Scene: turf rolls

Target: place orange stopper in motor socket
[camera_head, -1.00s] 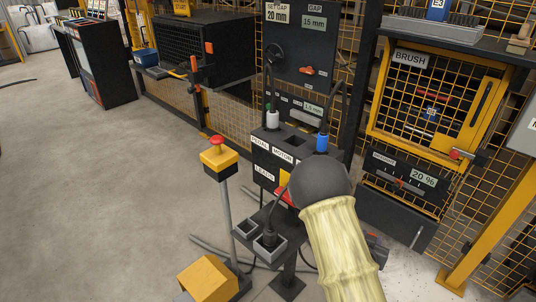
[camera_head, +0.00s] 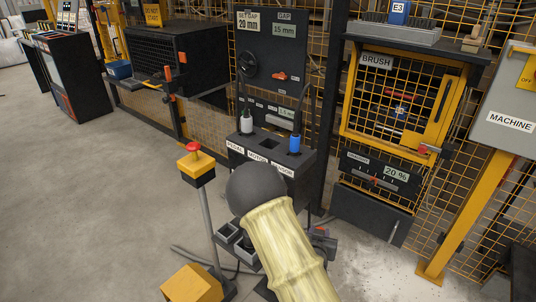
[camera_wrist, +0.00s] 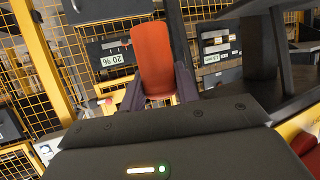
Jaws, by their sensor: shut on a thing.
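An orange stopper (camera_wrist: 152,58) stands between the two dark fingers of my gripper (camera_wrist: 158,76) in the wrist view, and the gripper is shut on it. In the head view, my pale-sleeved forearm and dark round joint hide the gripper and stopper. The motor socket (camera_head: 269,145) is a dark, empty-looking opening in the top of the black connector box, above the MOTOR label. It lies between a white plug (camera_head: 246,125) on the pedal side and a blue plug (camera_head: 294,144) on the sensor side.
A yellow post with a red button (camera_head: 194,150) stands left of the connector box. Small grey trays (camera_head: 228,231) sit low beside my arm, partly hidden. The brush cabinet (camera_head: 392,110) and yellow mesh stand to the right. Open floor (camera_head: 90,210) lies to the left.

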